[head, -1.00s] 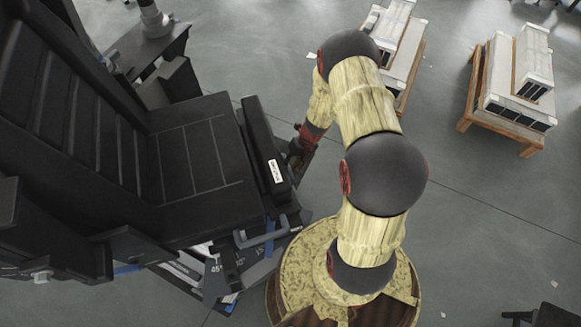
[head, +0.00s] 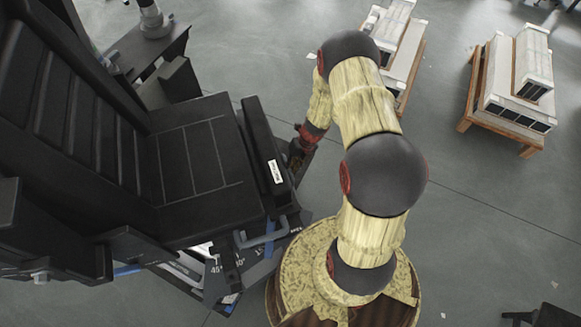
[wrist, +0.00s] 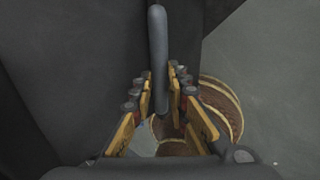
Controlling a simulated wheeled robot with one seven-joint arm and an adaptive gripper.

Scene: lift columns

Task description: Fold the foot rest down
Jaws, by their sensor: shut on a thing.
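The foot rest (head: 262,142) is a black padded panel with a white label, along the right edge of the black chair seat. It stands raised beside the seat in the head view. My gripper (head: 296,158) is at its outer right side, partly hidden behind the panel. In the wrist view a rounded grey bar (wrist: 157,42) runs down between the fingers of my gripper (wrist: 160,88), which are shut on it. The dark panel surface (wrist: 85,70) fills the left of that view. The fingertips' exact contact is hard to see.
The seat (head: 190,160) and backrest (head: 70,110) fill the left. A blue-grey handle (head: 262,236) sits at the seat's lower right corner, above an angle-marked plate. Boxes on wooden pallets (head: 512,85) stand upper right. Open floor (head: 480,220) lies to the right.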

